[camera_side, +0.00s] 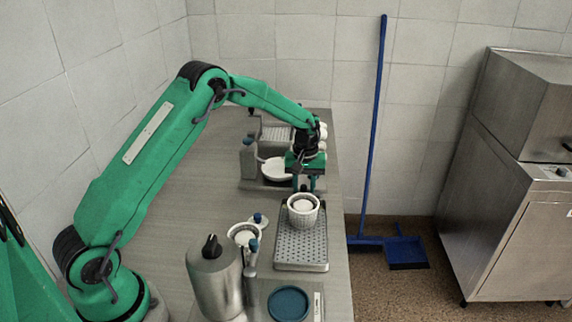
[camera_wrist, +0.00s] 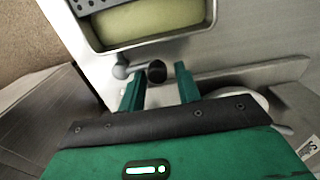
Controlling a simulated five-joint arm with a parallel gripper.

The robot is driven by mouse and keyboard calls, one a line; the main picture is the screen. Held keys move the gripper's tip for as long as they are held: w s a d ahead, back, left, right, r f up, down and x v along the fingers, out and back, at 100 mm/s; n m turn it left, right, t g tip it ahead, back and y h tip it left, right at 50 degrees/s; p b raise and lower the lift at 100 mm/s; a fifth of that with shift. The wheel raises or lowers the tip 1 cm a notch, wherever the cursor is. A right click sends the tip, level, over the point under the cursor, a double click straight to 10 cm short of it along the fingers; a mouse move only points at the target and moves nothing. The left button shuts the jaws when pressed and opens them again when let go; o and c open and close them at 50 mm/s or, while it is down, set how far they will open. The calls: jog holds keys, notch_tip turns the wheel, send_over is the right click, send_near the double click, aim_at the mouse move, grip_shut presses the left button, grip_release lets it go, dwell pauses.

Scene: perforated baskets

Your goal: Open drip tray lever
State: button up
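My gripper (camera_side: 305,184) reaches down over the counter's right side, just behind a white ribbed basket (camera_side: 303,215) standing on a perforated drip tray (camera_side: 300,247). In the wrist view my gripper (camera_wrist: 157,80) is open, with its two green fingers apart. A small metal lever (camera_wrist: 125,69) with a dark round knob (camera_wrist: 156,72) shows just beyond and between the fingertips. I cannot tell whether they touch it. The lever sits beside a recessed tray (camera_wrist: 103,42) holding a yellowish-green surface, with a perforated plate at its top edge. The lever is hidden in the side view.
A second white basket (camera_side: 242,234) and a steel canister (camera_side: 214,275) stand at the front of the counter. A blue round lid (camera_side: 289,303) lies nearby. A white dish (camera_side: 277,168) is left of my gripper. A blue broom (camera_side: 375,130) leans on the wall.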

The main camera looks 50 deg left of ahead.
aim_at(306, 183)
jog(key=shift+w, duration=0.1)
jog(key=shift+w+a, duration=0.4)
dwell(0.4)
jog(key=shift+w+a, duration=0.45)
jog(key=shift+w, duration=0.1)
jog(key=shift+w+a, duration=0.15)
dwell(0.3)
jog(key=shift+w+a, duration=0.3)
jog(key=shift+w, duration=0.05)
jog(key=shift+w+a, duration=0.2)
dwell(0.4)
jog(key=shift+w+a, duration=0.25)
jog(key=shift+w, duration=0.1)
jog(key=shift+w+a, duration=0.1)
dwell(0.4)
